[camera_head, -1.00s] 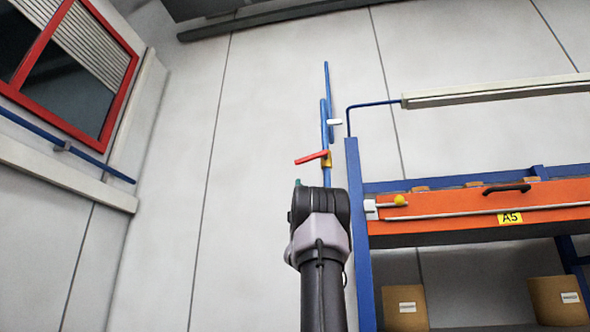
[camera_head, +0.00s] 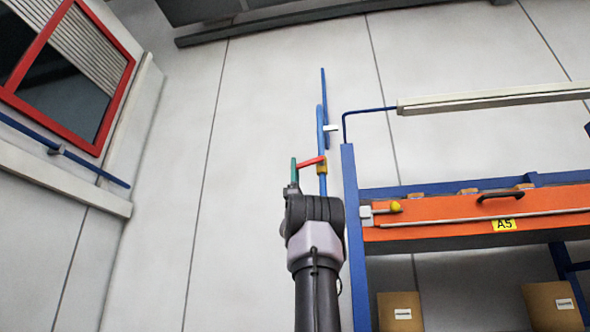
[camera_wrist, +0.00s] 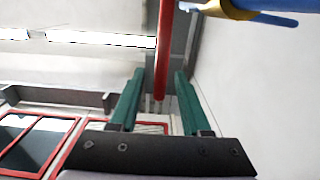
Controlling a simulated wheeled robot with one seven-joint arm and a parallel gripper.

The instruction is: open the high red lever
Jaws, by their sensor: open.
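The red lever (camera_head: 311,162) sticks out to the left from a brass valve body (camera_head: 321,168) on a vertical blue pipe (camera_head: 320,130). My gripper (camera_head: 294,171) is raised beside the lever's free end, with a green finger showing at its left end. In the wrist view the lever (camera_wrist: 164,50) runs down from the top, its tip between the two green fingers of my gripper (camera_wrist: 157,95). The fingers are apart, with a gap on each side of the lever. The blue pipe (camera_wrist: 262,14) and brass body show at the upper right. Exact depth is hard to tell.
A blue and orange rack (camera_head: 350,215) with a yellow knob (camera_head: 395,206) stands close to the right of my arm. A lamp bar (camera_head: 490,100) juts above it. A red-framed window (camera_head: 118,95) is on the left. The wall between is clear.

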